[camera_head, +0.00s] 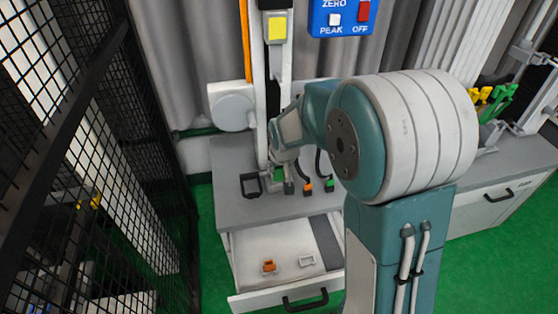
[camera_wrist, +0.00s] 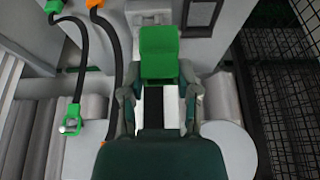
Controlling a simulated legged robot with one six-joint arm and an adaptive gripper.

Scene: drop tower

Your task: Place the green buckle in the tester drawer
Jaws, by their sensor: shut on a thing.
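My gripper (camera_wrist: 158,85) is shut on the green buckle (camera_wrist: 160,52), which sits between its fingertips in the wrist view. In the head view my gripper (camera_head: 276,168) is low over the grey counter beside the tower post. Only a small green part of the buckle (camera_head: 279,174) shows there. The tester drawer (camera_head: 262,301) is open below the counter, nearer the camera. My arm covers the drawer's right side.
Black straps with orange (camera_head: 307,189) and green (camera_head: 329,185) ends hang beside my gripper. A black frame (camera_head: 250,186) stands on the counter (camera_head: 268,213) to its left. The tower post (camera_head: 260,90) rises close by. Black mesh fencing (camera_head: 150,130) is at left. The drawer's middle is clear.

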